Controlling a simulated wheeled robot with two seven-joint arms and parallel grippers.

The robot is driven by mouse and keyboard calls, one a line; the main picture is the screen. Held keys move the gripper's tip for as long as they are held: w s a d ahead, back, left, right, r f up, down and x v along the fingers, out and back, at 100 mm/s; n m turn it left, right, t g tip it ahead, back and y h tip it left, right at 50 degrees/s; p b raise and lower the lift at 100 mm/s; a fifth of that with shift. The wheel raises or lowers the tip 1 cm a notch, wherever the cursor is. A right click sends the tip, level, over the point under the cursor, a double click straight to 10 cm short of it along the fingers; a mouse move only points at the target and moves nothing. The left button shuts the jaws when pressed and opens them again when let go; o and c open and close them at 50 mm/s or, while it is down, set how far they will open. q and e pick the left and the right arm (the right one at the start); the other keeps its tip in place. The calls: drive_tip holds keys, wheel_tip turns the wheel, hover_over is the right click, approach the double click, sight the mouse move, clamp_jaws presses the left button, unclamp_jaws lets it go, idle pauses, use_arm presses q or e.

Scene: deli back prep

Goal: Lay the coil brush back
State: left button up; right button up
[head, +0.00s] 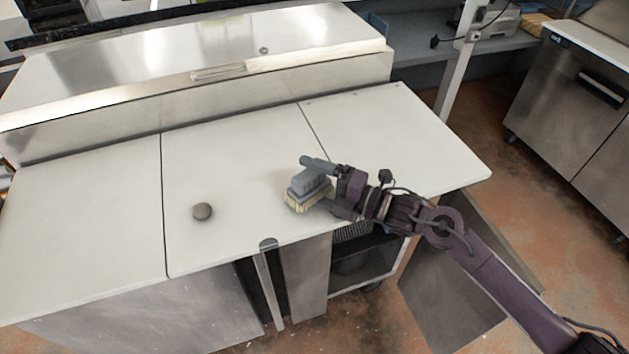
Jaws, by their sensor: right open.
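The coil brush (308,187) has a grey body and pale yellow bristles. It is on the white prep counter (230,150), near the front edge of the middle board, bristles facing down. My right gripper (318,183) reaches in from the right and is open. Its two fingers lie on the far and near sides of the brush's right end; I cannot tell whether they touch it. Part of the brush is hidden by the near finger. My left gripper is not in view.
A steel lidded unit (190,75) runs along the back. Below the front edge, a cabinet door (455,285) appears to stand open. The counter's left board is clear.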

drive_tip(key=shift+s+d+r+p, duration=0.1)
drive_tip(key=shift+d+r+p, duration=0.1)
drive_tip(key=shift+r+p, duration=0.1)
drive_tip(key=shift+f, duration=0.1)
drive_tip(key=shift+a+f+b, duration=0.15)
drive_tip(key=shift+a+b, duration=0.05)
drive_tip(key=shift+b, duration=0.35)
idle(0.5)
drive_tip(key=shift+w+d, duration=0.15)
drive_tip(key=shift+w, duration=0.25)
